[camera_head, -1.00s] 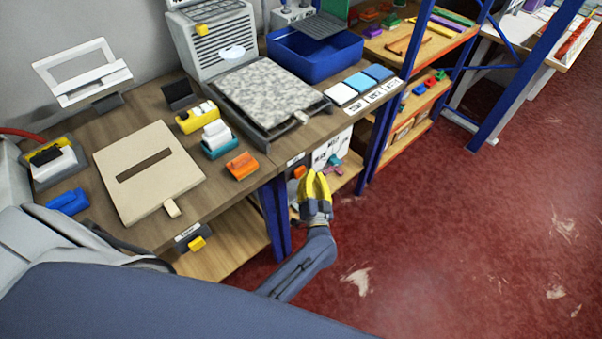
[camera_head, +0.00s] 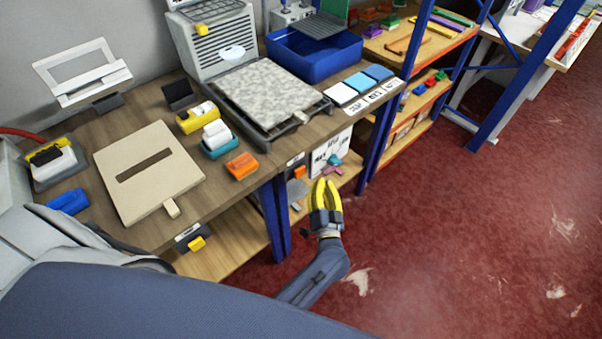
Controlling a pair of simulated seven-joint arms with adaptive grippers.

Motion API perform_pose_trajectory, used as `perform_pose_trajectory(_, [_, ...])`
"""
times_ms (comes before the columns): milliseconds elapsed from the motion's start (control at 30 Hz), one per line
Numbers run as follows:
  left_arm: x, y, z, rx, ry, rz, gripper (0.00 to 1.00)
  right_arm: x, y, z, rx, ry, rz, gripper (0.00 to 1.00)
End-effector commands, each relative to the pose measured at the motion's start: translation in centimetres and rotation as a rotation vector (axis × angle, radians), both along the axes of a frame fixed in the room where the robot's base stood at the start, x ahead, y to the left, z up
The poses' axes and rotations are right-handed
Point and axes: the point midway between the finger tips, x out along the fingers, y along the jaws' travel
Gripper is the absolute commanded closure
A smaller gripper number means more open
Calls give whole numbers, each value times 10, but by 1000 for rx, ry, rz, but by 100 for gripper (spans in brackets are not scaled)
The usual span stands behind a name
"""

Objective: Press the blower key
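No key is legibly marked as the blower key. Three flat keys lie in a row at the bench's front right: a white key (camera_head: 341,93), a light blue key (camera_head: 360,83) and a darker blue key (camera_head: 378,73). Small picture cards (camera_head: 373,97) lie in front of them, too small to read. My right gripper is not in view.
The wooden bench (camera_head: 240,196) carries a grey speckled slab (camera_head: 265,92), a vented machine (camera_head: 218,48), a blue bin (camera_head: 315,55), an orange block (camera_head: 241,165) and a beige slotted board (camera_head: 150,195). A blue post (camera_head: 272,215) stands left of my gripper. Red floor is free at right.

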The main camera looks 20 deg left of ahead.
Motion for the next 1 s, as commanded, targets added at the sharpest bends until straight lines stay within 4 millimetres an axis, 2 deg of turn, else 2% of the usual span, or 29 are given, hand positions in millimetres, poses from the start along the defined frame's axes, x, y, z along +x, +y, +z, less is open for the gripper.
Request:
perform_pose_trajectory(233, [-4, -9, 0, 0, 0, 0, 100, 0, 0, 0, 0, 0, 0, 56])
perform_pose_trajectory(1000, [-5, -9, 0, -5, -3, -1, 100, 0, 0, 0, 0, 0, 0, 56])
